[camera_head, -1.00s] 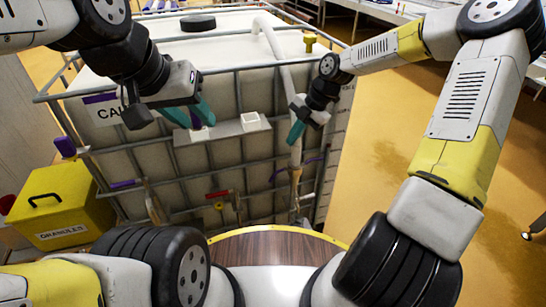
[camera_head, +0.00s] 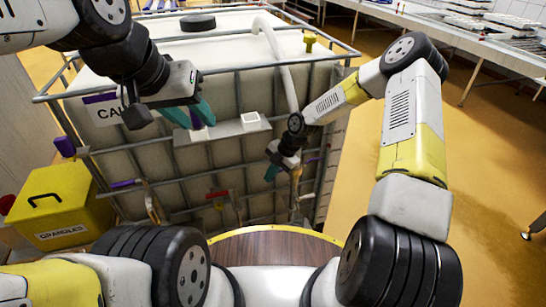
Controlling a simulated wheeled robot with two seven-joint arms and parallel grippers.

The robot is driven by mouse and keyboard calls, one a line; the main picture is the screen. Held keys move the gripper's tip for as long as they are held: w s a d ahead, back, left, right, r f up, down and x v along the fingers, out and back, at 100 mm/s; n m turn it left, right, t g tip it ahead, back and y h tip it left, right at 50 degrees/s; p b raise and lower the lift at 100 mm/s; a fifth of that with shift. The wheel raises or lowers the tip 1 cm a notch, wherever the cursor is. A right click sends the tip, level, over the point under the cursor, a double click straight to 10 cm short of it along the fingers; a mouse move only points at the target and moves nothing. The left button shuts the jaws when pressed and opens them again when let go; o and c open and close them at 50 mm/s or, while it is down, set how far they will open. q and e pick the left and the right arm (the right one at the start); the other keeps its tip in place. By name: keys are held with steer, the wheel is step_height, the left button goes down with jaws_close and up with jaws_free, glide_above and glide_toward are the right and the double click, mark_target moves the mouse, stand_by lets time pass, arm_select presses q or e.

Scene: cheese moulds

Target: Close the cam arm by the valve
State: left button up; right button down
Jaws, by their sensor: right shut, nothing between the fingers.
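The tank's red-handled valve (camera_head: 217,194) sits low on the front of the caged white tank. To its right, a pale hose (camera_head: 288,85) comes down the tank's front to a coupling that is largely behind my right gripper. A purple arm (camera_head: 314,159) sticks out to the right of that coupling. The arm on the coupling's left side is hidden by my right gripper. My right gripper (camera_head: 271,172) is shut with teal fingertips pointing down at the coupling's left; contact cannot be told. My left gripper (camera_head: 190,116) is open, with teal fingers apart, above the white ledge.
The caged tank (camera_head: 235,95) fills the middle, with a white ledge (camera_head: 222,133) on its front. A yellow granules box (camera_head: 58,205) stands at left. A round brown top (camera_head: 275,248) lies in front of me.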

steer(key=shift+w+d+f, duration=0.3)
steer(key=shift+w, duration=0.15)
steer(key=shift+w+d+f, duration=0.3)
steer(key=shift+w, duration=0.15)
steer(key=shift+f+t+h, duration=0.25)
steer(key=shift+f+h, duration=0.1)
steer(key=shift+h, duration=0.35)
steer(key=shift+f+t+h, duration=0.25)
steer(key=shift+f+h, duration=0.05)
steer(key=shift+h, duration=0.4)
steer(key=shift+r, duration=0.1)
